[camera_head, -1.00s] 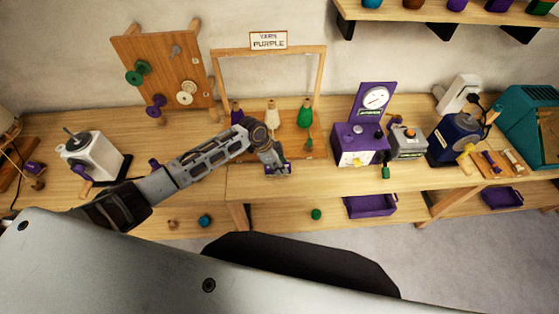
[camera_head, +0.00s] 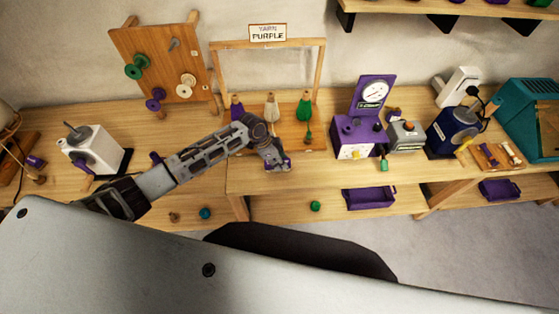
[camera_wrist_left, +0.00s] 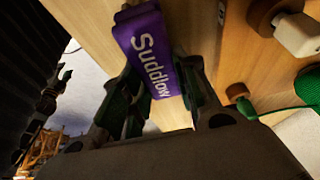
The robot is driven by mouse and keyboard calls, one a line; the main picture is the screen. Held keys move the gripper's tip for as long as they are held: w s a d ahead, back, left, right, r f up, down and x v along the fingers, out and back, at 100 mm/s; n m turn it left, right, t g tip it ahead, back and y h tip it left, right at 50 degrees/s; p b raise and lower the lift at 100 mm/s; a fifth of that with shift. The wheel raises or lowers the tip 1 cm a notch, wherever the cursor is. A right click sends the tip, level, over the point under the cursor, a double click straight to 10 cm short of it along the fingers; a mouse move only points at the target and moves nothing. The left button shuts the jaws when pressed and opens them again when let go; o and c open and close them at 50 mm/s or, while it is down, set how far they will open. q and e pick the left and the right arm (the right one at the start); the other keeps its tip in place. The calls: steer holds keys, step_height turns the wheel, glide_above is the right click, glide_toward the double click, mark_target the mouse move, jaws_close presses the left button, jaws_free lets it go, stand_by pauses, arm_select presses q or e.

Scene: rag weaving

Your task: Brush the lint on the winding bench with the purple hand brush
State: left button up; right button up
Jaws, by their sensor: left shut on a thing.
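The purple hand brush (camera_wrist_left: 150,50), with the word "Suddlow" on it, is in my left gripper. My left gripper (camera_wrist_left: 162,85) is shut on it, its fingers on either side. In the head view my left gripper (camera_head: 279,161) is at the front of the winding bench (camera_head: 245,178), before the yarn stand, and hides most of the brush. I cannot tell whether the brush touches the bench top. I cannot make out any lint. My right gripper is not in view.
Behind the gripper stands the yarn frame (camera_head: 219,75) with purple, white and green cones. A purple gauge box (camera_head: 350,138) stands to its right, a white winder (camera_head: 95,150) to its left. A lower shelf holds a purple tray (camera_head: 369,198). Bench front right of the gripper is clear.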

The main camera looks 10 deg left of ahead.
arm_select(q)
steer(key=shift+f+b, duration=0.3)
steer(key=shift+f, duration=0.25)
stand_by(1.4)
stand_by(1.1)
steer(key=shift+s+f, duration=0.1)
stand_by(0.4)
steer(key=shift+s+d+p, duration=0.1)
steer(key=shift+s+p, duration=0.25)
stand_by(0.7)
steer(key=shift+s+d, duration=0.25)
steer(key=shift+s, duration=0.5)
steer(key=shift+s+d, duration=0.2)
steer(key=shift+s, duration=0.55)
